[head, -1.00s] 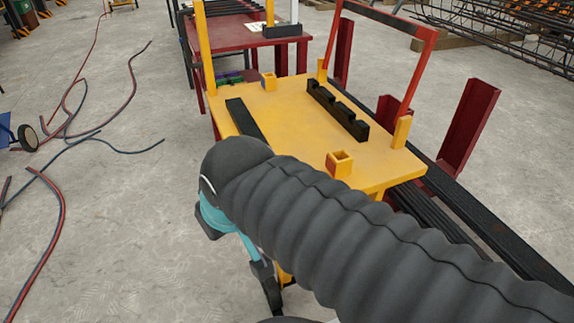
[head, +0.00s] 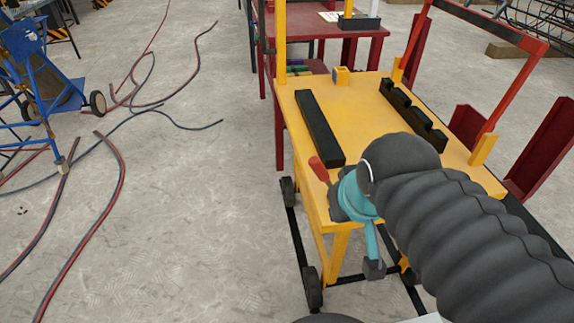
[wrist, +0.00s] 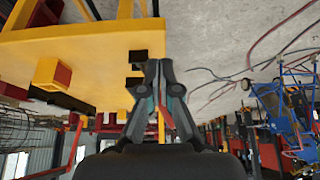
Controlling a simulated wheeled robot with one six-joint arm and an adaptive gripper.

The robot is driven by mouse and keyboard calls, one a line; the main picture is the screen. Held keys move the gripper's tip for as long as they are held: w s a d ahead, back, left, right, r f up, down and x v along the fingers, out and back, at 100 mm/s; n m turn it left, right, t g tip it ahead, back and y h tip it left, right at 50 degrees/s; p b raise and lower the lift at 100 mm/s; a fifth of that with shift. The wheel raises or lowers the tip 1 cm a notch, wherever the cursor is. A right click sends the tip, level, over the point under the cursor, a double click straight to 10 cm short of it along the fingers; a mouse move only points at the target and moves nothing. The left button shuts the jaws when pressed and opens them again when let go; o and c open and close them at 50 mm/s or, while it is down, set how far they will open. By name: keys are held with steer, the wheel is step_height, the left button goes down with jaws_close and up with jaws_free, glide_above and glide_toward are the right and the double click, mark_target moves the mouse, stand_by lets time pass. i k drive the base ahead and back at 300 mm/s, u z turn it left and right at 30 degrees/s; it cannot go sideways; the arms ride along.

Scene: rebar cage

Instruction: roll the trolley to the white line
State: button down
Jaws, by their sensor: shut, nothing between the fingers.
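The yellow trolley (head: 352,105) stands upright on black wheels, right of centre in the head view, with a red push bar (head: 520,80) at its right end. Its deck (wrist: 95,50) fills the upper left of the wrist view, which appears upside down. My gripper (wrist: 158,66) is shut, with its fingertips together and nothing held. It is near the trolley's edge; I cannot tell whether it touches. In the head view my dark arm hides the trolley's near right part. No white line shows in either view.
A dark red table (head: 330,30) stands behind the trolley. Red and dark hoses (head: 110,190) lie on the floor at left, beside a blue wheeled frame (head: 40,80). Black bars (head: 319,128) lie on the deck.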

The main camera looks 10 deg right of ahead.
mark_target(332, 117)
steer(key=u, duration=1.3)
steer(key=i, duration=2.1)
steer(key=z, duration=1.45)
